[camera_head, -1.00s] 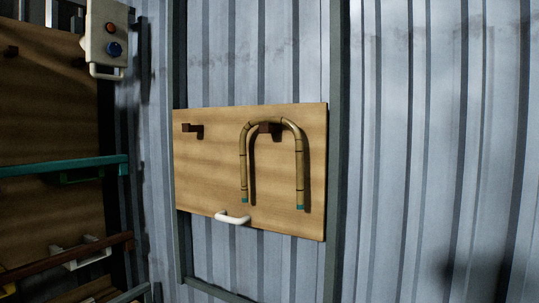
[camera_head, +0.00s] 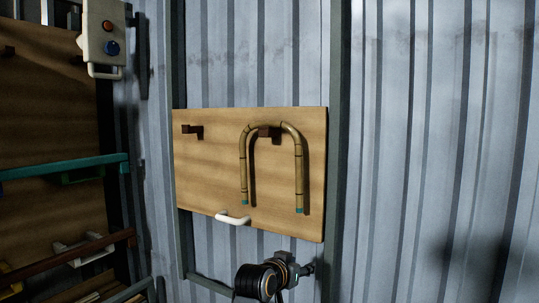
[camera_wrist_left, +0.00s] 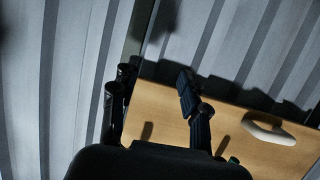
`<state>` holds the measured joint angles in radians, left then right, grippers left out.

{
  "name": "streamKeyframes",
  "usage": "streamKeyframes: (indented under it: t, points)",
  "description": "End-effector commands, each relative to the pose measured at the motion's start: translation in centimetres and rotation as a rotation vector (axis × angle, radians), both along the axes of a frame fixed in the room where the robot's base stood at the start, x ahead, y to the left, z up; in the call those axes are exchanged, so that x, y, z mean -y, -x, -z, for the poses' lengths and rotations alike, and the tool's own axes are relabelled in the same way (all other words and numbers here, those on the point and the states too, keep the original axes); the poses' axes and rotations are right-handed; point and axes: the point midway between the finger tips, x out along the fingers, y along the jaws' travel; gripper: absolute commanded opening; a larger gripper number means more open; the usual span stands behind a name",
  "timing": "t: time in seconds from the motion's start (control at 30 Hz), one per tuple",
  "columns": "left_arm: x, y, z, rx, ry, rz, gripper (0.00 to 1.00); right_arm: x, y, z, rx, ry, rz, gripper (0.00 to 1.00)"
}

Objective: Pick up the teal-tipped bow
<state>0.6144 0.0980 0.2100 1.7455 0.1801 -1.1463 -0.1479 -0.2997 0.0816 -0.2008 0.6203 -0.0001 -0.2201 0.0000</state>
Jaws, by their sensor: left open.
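The teal-tipped bow (camera_head: 298,165) is a tan, inverted U of rattan with dark bands and teal ends. It hangs over a dark peg (camera_head: 268,131) on the right part of a wooden board on the wall. My left gripper (camera_head: 309,268) is in the head view below the board, apart from the bow and empty. In the left wrist view its two dark fingers (camera_wrist_left: 153,95) stand spread in front of the board. A small teal spot shows low in that view; the rest of the bow cannot be made out there. My right gripper is not in view.
The wooden board (camera_head: 205,170) has an empty dark peg (camera_head: 192,130) at left and a white handle (camera_head: 232,218) at its lower edge, also in the wrist view (camera_wrist_left: 269,132). Racks with a teal bar (camera_head: 60,167) and a button box (camera_head: 104,38) stand left. The right wall is bare.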

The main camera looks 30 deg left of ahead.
Motion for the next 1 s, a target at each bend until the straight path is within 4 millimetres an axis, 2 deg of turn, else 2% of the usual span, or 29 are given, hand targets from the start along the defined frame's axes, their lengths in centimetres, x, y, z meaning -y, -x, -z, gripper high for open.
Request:
streamKeyframes:
  t: [0.03, 0.1, 0.2, 0.3, 0.4, 0.5, 0.8, 1.0]
  points:
    - [-0.6, 0.9, -5.6, 0.072, 0.001, -0.006, 0.45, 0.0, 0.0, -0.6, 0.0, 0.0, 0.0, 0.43]
    - [-1.2, 2.5, -11.2, 0.145, 0.0, -0.01, 0.45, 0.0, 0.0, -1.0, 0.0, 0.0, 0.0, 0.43]
    - [-1.8, 5.1, -17.3, 0.233, -0.001, -0.013, 0.45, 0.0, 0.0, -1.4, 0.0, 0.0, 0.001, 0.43]
    - [-2.2, 7.2, -21.3, 0.294, -0.005, -0.018, 0.45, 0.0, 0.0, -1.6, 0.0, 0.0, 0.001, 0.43]
    - [-2.4, 8.5, -23.2, 0.325, -0.007, -0.018, 0.45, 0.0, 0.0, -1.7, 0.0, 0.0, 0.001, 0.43]
    - [-2.5, 8.2, -23.9, 0.333, -0.007, -0.019, 0.45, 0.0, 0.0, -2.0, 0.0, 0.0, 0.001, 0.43]
    - [-2.7, 2.5, -23.9, 0.33, -0.005, -0.017, 0.45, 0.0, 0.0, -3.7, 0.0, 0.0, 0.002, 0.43]
    - [-2.9, 0.5, -23.8, 0.333, -0.007, -0.019, 0.45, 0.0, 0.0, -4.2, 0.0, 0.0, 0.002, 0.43]
